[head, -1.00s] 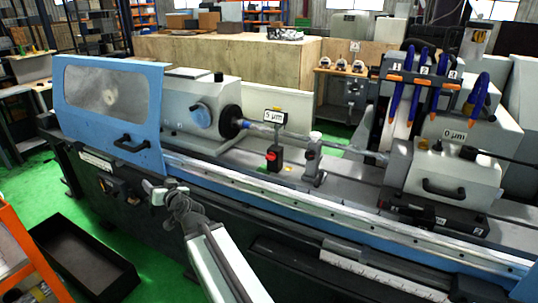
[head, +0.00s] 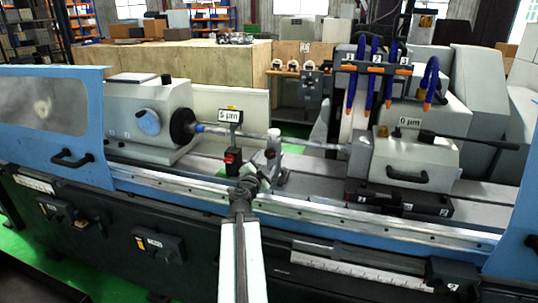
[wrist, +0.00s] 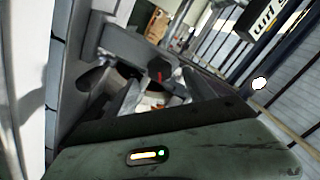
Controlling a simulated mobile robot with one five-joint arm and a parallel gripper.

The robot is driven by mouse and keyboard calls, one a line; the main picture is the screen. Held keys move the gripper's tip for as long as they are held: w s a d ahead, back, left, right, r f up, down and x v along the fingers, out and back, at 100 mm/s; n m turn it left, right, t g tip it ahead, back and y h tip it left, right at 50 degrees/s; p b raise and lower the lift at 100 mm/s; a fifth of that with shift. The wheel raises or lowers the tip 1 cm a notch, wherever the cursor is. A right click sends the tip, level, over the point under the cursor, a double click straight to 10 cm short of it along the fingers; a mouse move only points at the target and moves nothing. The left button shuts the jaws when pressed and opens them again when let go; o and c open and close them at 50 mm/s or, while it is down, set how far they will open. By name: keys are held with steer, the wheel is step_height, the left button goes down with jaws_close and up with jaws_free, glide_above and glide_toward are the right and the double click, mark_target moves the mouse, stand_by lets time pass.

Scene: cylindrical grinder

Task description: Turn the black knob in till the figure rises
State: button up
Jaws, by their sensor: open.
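The black knob (wrist: 160,73), with a red mark on its face, shows in the wrist view just beyond and between my gripper's fingers. My gripper (wrist: 160,92) is open, and the knob looks clear of both fingers. In the head view my gripper (head: 252,180) is at the machine's front rail, by the small black block with a red face (head: 232,160). I cannot pick out the knob there. A sign reading "5 µm" (head: 230,116) stands above the block. A second sign reads "0 µm" (head: 409,122) on the right. A cut-off sign (wrist: 265,18) shows only "µm" in the wrist view.
A steady rest (head: 272,155) stands just right of my gripper, close to it. A long shaft (head: 255,134) runs behind. The blue guard (head: 50,125) is at left, the grey tailstock housing (head: 415,160) at right. A silver rail (head: 330,223) crosses in front.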

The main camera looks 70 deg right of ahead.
mark_target(269, 155)
steer(key=d, duration=0.6)
steer(key=shift+w+d, duration=0.2)
steer(key=shift+d, duration=0.15)
jaws_close()
steer(key=c, duration=1.4)
jaws_free()
steer(key=shift+d+r, duration=0.15)
jaws_close()
